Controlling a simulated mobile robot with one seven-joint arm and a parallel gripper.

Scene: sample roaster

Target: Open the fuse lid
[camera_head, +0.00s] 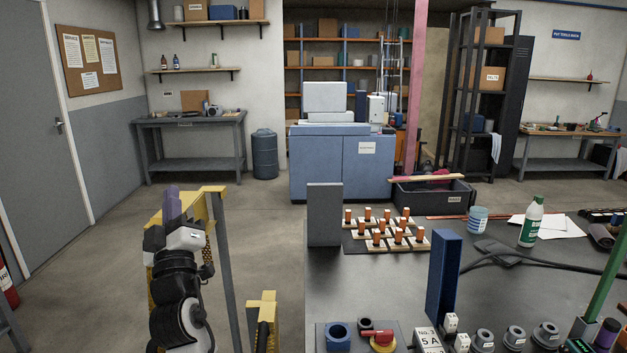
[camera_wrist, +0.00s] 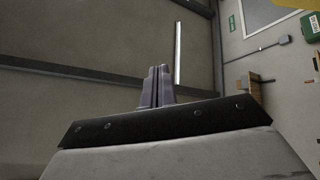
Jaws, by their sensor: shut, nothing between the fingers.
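No part is plainly marked as the fuse lid, and I cannot tell which one it is. At the front of the dark bench, a white label (camera_head: 428,341) reads "No. 3 5 A", cut by the lower picture edge. Small white blocks (camera_head: 451,322) and several round grey caps (camera_head: 515,336) are beside it. A tall blue upright piece (camera_head: 443,275) stands just behind them. My gripper (camera_head: 172,190) is left of the bench, well apart from these parts, with its purple fingers pointing up. In the wrist view its fingers (camera_wrist: 157,84) are together and empty; no bench parts show there.
A yellow frame (camera_head: 214,205) and a lower yellow post (camera_head: 262,310) are near my arm. The bench (camera_head: 380,290) holds a grey upright plate (camera_head: 325,213), orange-topped pieces (camera_head: 379,241), a red knob (camera_head: 381,338), a green-labelled bottle (camera_head: 531,222) and black cable. Open floor lies behind my arm.

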